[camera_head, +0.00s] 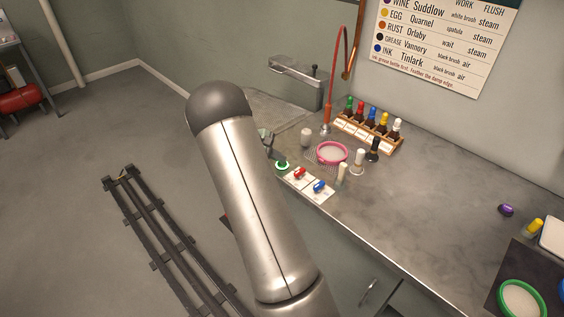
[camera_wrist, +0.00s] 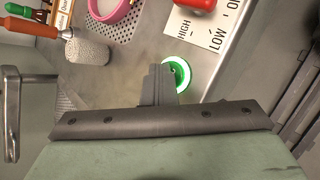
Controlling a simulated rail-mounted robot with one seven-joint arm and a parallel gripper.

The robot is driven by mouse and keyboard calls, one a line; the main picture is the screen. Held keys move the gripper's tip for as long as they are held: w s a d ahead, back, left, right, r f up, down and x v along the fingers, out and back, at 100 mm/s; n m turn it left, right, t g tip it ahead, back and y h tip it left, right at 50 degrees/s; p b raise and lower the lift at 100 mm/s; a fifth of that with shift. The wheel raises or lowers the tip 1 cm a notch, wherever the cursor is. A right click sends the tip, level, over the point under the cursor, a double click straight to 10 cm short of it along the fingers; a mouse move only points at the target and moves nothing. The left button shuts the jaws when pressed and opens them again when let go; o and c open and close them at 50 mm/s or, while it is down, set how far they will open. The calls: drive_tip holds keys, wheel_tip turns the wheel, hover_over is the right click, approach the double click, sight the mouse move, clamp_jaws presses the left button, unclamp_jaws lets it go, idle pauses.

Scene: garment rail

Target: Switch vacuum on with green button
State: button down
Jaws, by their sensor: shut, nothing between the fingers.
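The round green button (camera_head: 282,165) is at the counter's front edge, left of a card with a red and a blue knob. In the wrist view the button (camera_wrist: 184,72) shows as a green disc with a pale bright ring around it. My gripper (camera_head: 268,136) is mostly hidden behind my arm in the head view. In the wrist view my gripper's fingers (camera_wrist: 158,82) are together and empty, and they cover the left part of the button. I cannot tell whether they touch it.
The red knob (camera_head: 300,173) and blue knob (camera_head: 319,186) are just right of the button. A pink-rimmed sieve (camera_head: 346,153), brushes and a bottle rack (camera_head: 390,146) stand behind. A red hose (camera_head: 328,100) rises at the back. The counter's middle right is clear.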

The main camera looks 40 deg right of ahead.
sight(279, 164)
drive_tip(key=shift+r+p, duration=1.7)
drive_tip(key=shift+r, duration=1.35)
